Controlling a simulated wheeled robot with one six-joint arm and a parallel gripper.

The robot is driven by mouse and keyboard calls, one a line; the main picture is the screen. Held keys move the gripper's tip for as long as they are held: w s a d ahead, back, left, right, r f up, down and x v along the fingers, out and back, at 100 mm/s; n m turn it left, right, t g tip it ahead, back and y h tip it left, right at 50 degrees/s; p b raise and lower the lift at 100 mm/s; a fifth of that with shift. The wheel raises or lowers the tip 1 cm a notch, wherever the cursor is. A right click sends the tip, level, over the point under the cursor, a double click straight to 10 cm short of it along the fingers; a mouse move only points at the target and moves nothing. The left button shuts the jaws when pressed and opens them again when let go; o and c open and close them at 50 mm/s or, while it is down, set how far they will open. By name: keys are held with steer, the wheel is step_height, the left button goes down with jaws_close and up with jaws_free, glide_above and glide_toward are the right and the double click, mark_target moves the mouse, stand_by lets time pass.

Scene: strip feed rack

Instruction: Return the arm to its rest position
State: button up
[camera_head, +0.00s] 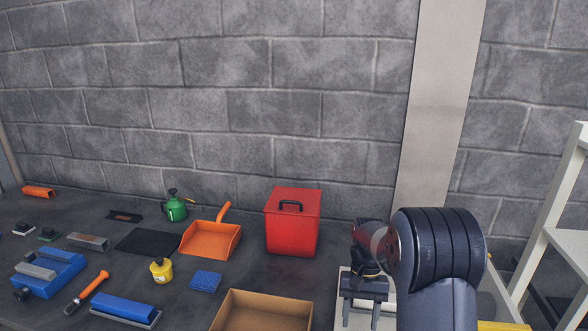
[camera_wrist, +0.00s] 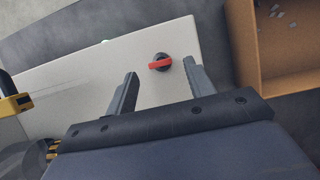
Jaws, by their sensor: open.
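My arm reaches in from the lower right in the head view, and my gripper (camera_head: 364,287) points down over a pale panel at the bench's right end. In the wrist view my gripper (camera_wrist: 160,74) has its two fingers spread with nothing between them. A black round knob with a red handle (camera_wrist: 160,63) sits on the pale panel (camera_wrist: 75,92) beyond the fingertips. The gap between fingers and knob is hard to judge.
An open brown box (camera_head: 236,301) stands left of my gripper, also at upper right in the wrist view (camera_wrist: 246,60). A red lidded bin (camera_head: 291,232), orange dustpan (camera_head: 207,240) and several tools lie farther left. White shelving (camera_head: 553,205) rises at right.

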steer(key=a+v, duration=0.1)
steer(key=v, duration=0.7)
steer(key=shift+m, duration=0.3)
steer(key=x, duration=0.7)
steer(key=d+x, duration=0.1)
steer(key=x, duration=0.3)
steer(key=shift+d+p, duration=0.1)
steer(key=shift+p, duration=0.25)
steer(key=m+y, duration=0.1)
steer(key=m, duration=0.3)
steer(key=shift+d+r+t+y, duration=0.1)
steer(key=shift+t+y, duration=0.3)
steer(key=m+t+y, duration=0.1)
steer(key=m, duration=0.4)
steer(key=shift+s, duration=0.15)
steer(key=m+t, duration=0.1)
steer(key=m, duration=0.1)
steer(key=m+y+b, duration=0.1)
steer(key=m, duration=0.1)
steer(key=shift+s+d+t, duration=0.1)
steer(key=shift+s+t, duration=0.05)
steer(key=shift+t, duration=0.25)
steer(key=m, duration=0.2)
steer(key=m+t+b, duration=0.1)
steer(key=m, duration=0.1)
steer(key=shift+s+t, duration=0.1)
steer(key=shift+t, duration=0.2)
steer(key=shift+r+m, duration=0.15)
steer(key=shift+m, duration=0.25)
steer(key=shift+v, duration=0.9)
